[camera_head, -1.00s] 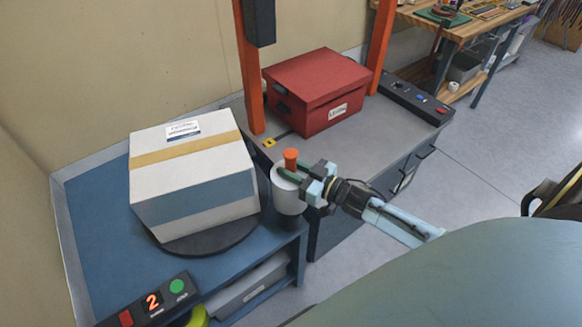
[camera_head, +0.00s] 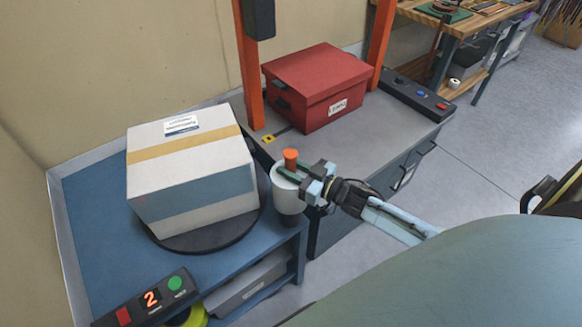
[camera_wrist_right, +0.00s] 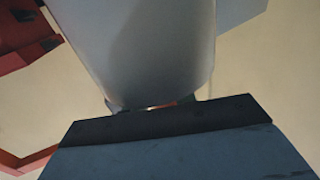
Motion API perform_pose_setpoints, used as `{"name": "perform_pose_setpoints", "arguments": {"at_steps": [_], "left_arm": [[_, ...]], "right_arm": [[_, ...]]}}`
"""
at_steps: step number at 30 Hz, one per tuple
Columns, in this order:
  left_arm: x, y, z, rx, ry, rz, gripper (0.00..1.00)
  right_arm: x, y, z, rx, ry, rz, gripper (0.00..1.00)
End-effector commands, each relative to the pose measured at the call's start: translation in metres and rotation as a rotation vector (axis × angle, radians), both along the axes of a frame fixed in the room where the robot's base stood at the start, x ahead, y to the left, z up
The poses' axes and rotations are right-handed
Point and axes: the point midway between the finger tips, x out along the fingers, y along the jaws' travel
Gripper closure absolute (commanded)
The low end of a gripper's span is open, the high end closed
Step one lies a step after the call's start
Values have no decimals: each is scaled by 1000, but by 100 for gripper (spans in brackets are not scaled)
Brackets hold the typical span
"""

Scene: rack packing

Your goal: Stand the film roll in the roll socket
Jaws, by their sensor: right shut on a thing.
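The film roll (camera_head: 286,196) is a white upright cylinder with an orange core end (camera_head: 290,155) on top. It is at the right edge of the blue bench, beside the white box. A dark round base, which looks like the roll socket (camera_head: 291,219), shows just under it. I cannot tell whether the roll rests fully in it. My right gripper (camera_head: 287,172) reaches in from the right and is shut on the film roll near its top. The roll's white side fills the upper middle of the right wrist view (camera_wrist_right: 145,45). My left gripper is out of view.
A taped white box (camera_head: 190,190) sits on a black turntable (camera_head: 215,237) left of the roll. A red box (camera_head: 315,85) stands on the grey table behind, between orange posts (camera_head: 250,75). A control panel (camera_head: 150,298) showing 2 is at the front left.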

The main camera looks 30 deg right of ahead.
Motion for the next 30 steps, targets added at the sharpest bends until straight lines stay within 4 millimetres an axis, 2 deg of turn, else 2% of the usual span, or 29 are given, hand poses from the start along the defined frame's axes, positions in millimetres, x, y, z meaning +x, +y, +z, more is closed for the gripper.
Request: {"name": "perform_pose_setpoints", "arguments": {"at_steps": [23, 24, 30], "left_arm": [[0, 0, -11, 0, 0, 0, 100], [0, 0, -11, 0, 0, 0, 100], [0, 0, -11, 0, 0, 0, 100]], "right_arm": [[1, 0, -12, 2, -7, 1, 100], [1, 0, -12, 2, -7, 1, 72], [1, 0, -14, 1, -4, 1, 48]]}}
